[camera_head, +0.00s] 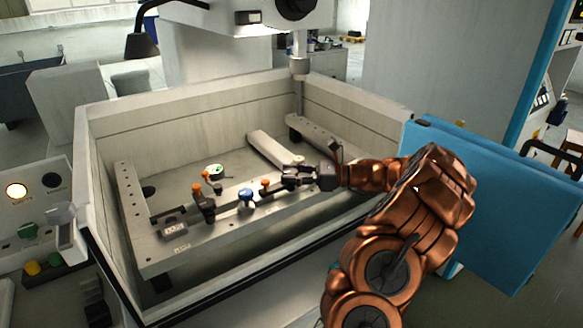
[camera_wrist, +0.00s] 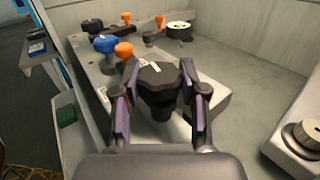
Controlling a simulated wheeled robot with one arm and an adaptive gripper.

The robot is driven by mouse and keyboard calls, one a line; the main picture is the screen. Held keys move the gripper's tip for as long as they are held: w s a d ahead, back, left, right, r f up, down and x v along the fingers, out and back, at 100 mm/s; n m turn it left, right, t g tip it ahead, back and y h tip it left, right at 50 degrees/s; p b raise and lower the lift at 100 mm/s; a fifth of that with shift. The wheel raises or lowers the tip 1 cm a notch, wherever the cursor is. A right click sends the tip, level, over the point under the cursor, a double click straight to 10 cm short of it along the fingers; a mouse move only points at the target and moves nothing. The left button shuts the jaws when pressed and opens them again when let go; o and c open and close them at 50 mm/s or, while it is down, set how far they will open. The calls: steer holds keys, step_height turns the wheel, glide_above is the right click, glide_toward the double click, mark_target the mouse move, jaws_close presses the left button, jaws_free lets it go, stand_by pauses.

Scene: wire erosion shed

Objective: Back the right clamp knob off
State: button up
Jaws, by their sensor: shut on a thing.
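The right clamp knob (camera_wrist: 162,82) is dark and lobed, with a small white mark on top. It sits at the right part of the pale fixture bar (camera_head: 185,258). My gripper (camera_wrist: 159,70) has one finger on each side of the knob and is shut on it. In the head view my gripper (camera_head: 292,178) comes in from the right, and its fingers mostly hide the knob. The lower stem of the knob is partly hidden in the wrist view. Another black clamp knob (camera_head: 207,204) stands farther left on the bar; it also shows in the wrist view (camera_wrist: 92,25).
Close to my gripper stand a blue knob (camera_head: 247,195) and an orange knob (camera_head: 266,184). A round dial (camera_head: 215,170) lies behind more orange knobs. The tank's pale wall (camera_head: 250,275) surrounds the fixture. A blue door panel (camera_head: 500,195) stands open to the right.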

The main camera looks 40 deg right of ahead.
mark_target(291, 171)
steer(key=shift+n+g+y+p, duration=0.5)
steer(key=shift+n+g+y, duration=0.1)
steer(key=shift+g, duration=0.2)
steer(key=o, duration=1.2)
steer(key=shift+c, duration=0.2)
step_height(291, 171, up, 10)
steer(key=shift+f, duration=0.1)
